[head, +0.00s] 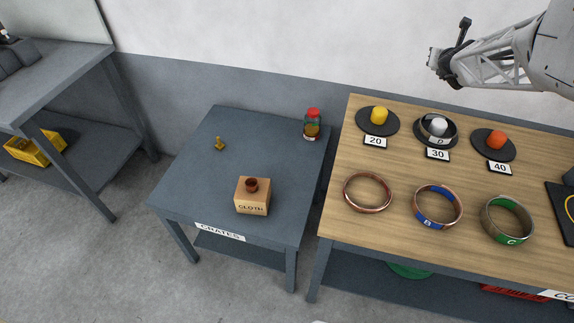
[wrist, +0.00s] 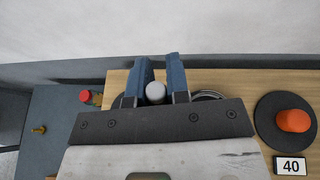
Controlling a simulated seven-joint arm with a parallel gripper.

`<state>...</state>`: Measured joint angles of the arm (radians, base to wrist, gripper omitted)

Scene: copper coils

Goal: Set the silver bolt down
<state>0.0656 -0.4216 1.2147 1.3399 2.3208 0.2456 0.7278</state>
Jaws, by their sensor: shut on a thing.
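My gripper (head: 436,62) is high above the back of the wooden table, near the wall. In the wrist view its two blue fingers (wrist: 161,83) stand on either side of a rounded silver-grey thing (wrist: 155,93). I take this to be the silver bolt, held between the fingers; most of its shape is hidden. In the head view the held piece is too small to make out clearly.
The blue-grey table (head: 185,180) holds a brass piece (head: 219,144), a CLOTH box (head: 252,197) and a red-lidded jar (head: 312,125), with bare top between. The wooden table (head: 400,165) carries coils, including a copper ring (head: 367,192), and numbered discs.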

